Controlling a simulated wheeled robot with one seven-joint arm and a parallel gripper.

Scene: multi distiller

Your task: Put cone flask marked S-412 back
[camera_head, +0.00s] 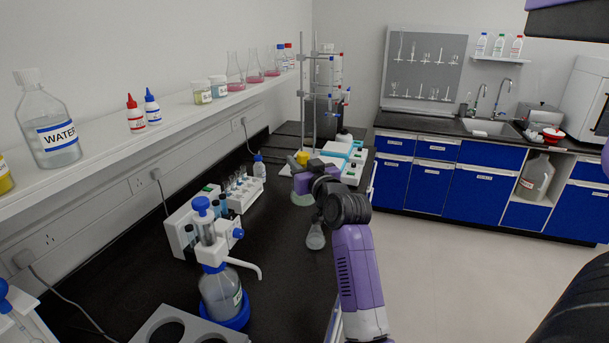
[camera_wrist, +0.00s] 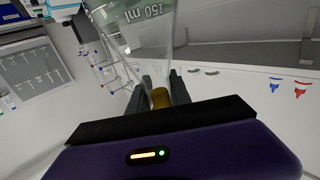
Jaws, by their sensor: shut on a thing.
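My gripper (camera_head: 302,176) is over the black bench, with its fingers closed around the neck of a clear cone flask (camera_head: 302,199) with a yellow stopper (camera_head: 302,157). The flask body hangs below the gripper, with a greenish tint near its bottom. In the wrist view the fingers (camera_wrist: 157,92) flank the amber stopper, and the glass flask (camera_wrist: 140,45) shows a "150 ml" mark upside down. No S-412 marking is readable. Another clear cone flask (camera_head: 315,238) stands on the bench, partly beside my arm.
A dispenser bottle with a blue base (camera_head: 222,292) and a grey holed rack (camera_head: 180,328) stand at the front. A vial rack (camera_head: 243,193) is left of my gripper. White hotplate stirrers (camera_head: 345,160) and a metal stand are behind. Flasks (camera_head: 253,70) stand on the wall shelf.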

